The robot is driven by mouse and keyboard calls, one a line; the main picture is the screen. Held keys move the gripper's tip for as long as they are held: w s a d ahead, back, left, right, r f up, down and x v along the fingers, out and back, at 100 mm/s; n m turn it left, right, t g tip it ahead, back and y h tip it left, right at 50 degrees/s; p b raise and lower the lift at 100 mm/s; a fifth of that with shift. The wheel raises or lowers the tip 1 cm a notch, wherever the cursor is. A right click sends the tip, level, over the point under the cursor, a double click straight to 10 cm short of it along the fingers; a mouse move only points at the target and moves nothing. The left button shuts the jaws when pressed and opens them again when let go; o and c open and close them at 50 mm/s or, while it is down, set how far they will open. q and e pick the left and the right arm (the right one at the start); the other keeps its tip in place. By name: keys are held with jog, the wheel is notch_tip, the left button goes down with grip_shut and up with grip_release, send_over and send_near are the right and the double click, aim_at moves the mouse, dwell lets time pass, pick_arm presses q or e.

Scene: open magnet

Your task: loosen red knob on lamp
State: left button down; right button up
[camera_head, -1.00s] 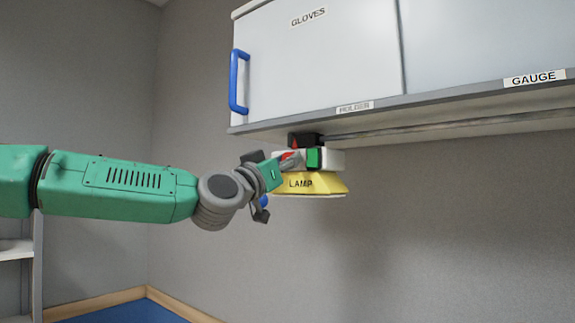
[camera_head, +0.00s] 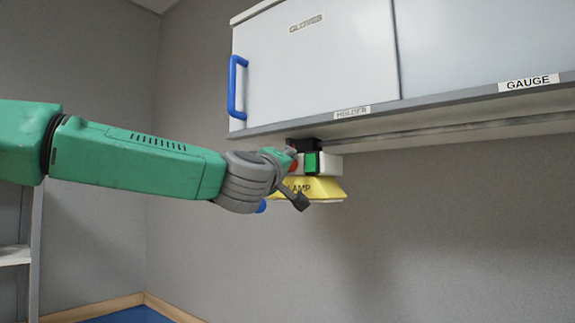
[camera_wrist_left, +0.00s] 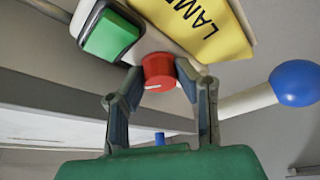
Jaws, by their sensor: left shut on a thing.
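The yellow lamp (camera_head: 318,188) hangs under the cabinet from a black mount (camera_head: 304,145). Its white housing has a green square button (camera_head: 312,163), which also shows in the left wrist view (camera_wrist_left: 110,38). The red knob (camera_wrist_left: 159,71) has a white pointer line and sits on the lamp's side. My left gripper (camera_wrist_left: 160,78) is shut on the knob, with one finger on each side. In the head view the wrist and left gripper (camera_head: 291,160) cover most of the knob (camera_head: 295,165). My right gripper is in neither view.
A blue ball on a white rod (camera_wrist_left: 295,83) juts out beside the lamp. The cabinet (camera_head: 315,65) has a blue handle (camera_head: 236,87) and a ledge labelled HOLDER and GAUGE just above my arm. The space below the lamp is clear.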

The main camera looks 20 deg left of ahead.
pick_arm(q)
jog(key=shift+n+g+y+p, duration=0.4)
jog(key=shift+n+g, duration=0.2)
jog(key=shift+n, duration=1.15)
jog(key=shift+n+g+y+p, duration=0.35)
jog(key=shift+n+g, duration=0.25)
jog(key=shift+n, duration=1.15)
jog(key=c, duration=1.5)
grip_release()
jog(key=shift+a, duration=0.15)
jog(key=s, duration=1.1)
jog(key=shift+s+d, duration=0.25)
jog(key=shift+s, duration=0.1)
